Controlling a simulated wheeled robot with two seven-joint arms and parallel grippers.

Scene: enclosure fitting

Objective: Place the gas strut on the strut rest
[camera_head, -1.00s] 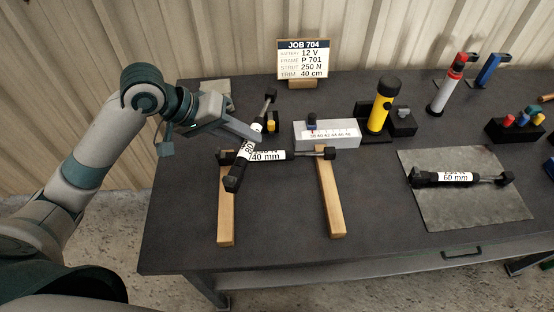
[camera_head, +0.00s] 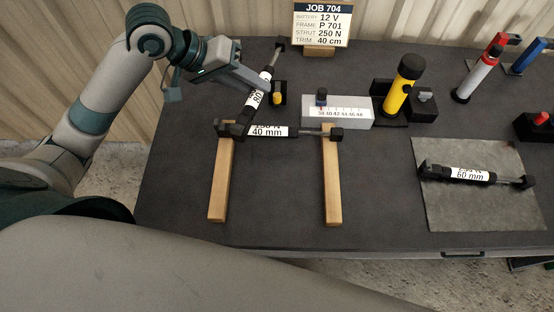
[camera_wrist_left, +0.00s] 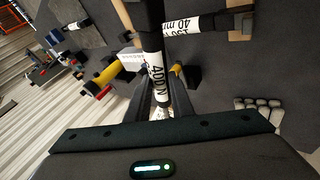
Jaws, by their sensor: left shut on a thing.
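My left gripper (camera_head: 262,84) is shut on a black gas strut (camera_head: 254,100) with a white label, held tilted. In the left wrist view this strut (camera_wrist_left: 152,40) runs up between the fingers (camera_wrist_left: 160,92). Its lower end overlaps the left end of another strut in the head view; I cannot tell if they touch. That second strut (camera_head: 268,131), labelled 40 mm, lies across two wooden rails (camera_head: 219,195) (camera_head: 332,190) that look like the strut rest. A third strut (camera_head: 468,174), labelled 60 mm, lies on a grey mat (camera_head: 470,215). My right gripper is not in view.
A sign (camera_head: 321,24) for job 704 lists strut 250 N. A grey scale block (camera_head: 337,112), a yellow cylinder (camera_head: 402,88) in a black holder and a red-and-grey tool (camera_head: 477,76) stand behind the rails. The tabletop between the rails and mat is clear.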

